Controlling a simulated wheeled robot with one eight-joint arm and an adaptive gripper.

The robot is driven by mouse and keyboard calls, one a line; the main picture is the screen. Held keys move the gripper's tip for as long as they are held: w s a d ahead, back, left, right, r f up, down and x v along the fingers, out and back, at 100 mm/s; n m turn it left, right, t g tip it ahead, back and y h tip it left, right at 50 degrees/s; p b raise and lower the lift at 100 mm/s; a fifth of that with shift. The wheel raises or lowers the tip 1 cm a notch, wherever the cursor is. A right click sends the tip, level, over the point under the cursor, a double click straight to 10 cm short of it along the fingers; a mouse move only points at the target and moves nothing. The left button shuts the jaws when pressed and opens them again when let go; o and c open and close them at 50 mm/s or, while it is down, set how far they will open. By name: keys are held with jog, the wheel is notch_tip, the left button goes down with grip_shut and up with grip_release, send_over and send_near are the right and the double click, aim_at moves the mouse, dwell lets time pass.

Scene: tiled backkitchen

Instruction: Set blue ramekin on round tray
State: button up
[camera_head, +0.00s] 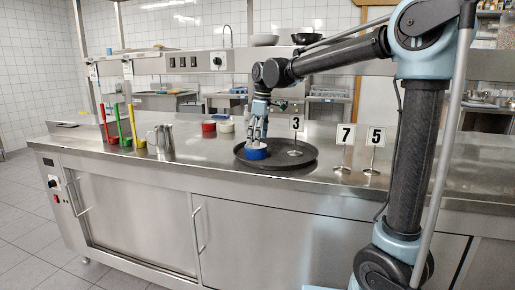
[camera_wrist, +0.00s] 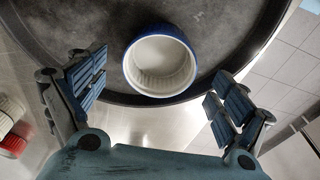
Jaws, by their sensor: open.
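The blue ramekin (camera_head: 255,152) has a white inside and sits upright on the round tray (camera_head: 302,163), near its left side. In the wrist view the ramekin (camera_wrist: 160,62) rests on the dark tray (camera_wrist: 225,30) close to the tray's rim. My gripper (camera_head: 257,132) is just above the ramekin in the head view. In the wrist view my gripper (camera_wrist: 157,88) is open, with a finger on either side of the ramekin and a gap between each finger and it.
A red ramekin (camera_head: 209,128) and a white ramekin (camera_head: 226,127) stand behind left. Metal jugs (camera_head: 161,139) and coloured holders (camera_head: 127,140) are further left.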

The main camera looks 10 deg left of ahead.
notch_tip(320, 180, up, 8)
jog(key=d, duration=0.1)
jog(key=shift+s, duration=0.1)
dwell(0.4)
